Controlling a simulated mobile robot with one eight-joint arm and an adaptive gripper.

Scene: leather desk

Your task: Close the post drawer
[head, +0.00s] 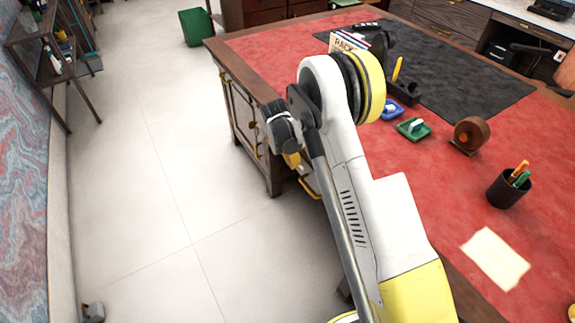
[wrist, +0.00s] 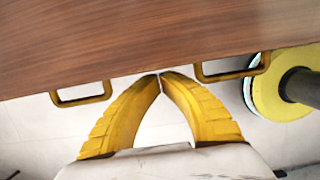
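The desk (head: 222,52) has a wooden frame and drawers along its near side, mostly behind my arm in the head view. In the wrist view a brown wooden surface (wrist: 130,40) crosses the top, with a left brass handle (wrist: 82,94) and a right brass handle (wrist: 232,70) below it. Which one belongs to the post drawer, and how far it is open, I cannot tell. My gripper (wrist: 160,76) has its yellow fingertips together, with nothing visible between them. The tips lie between the handles, close to the wood's edge; contact is unclear. In the head view a brass handle (head: 309,187) shows beside my arm.
The red desktop (head: 440,187) carries a pen cup (head: 507,190), a tape dispenser (head: 468,135), a green tray (head: 414,129) and a paper note (head: 495,258). A shelf rack (head: 45,65) stands far left. The pale floor (head: 130,190) left of the desk is clear.

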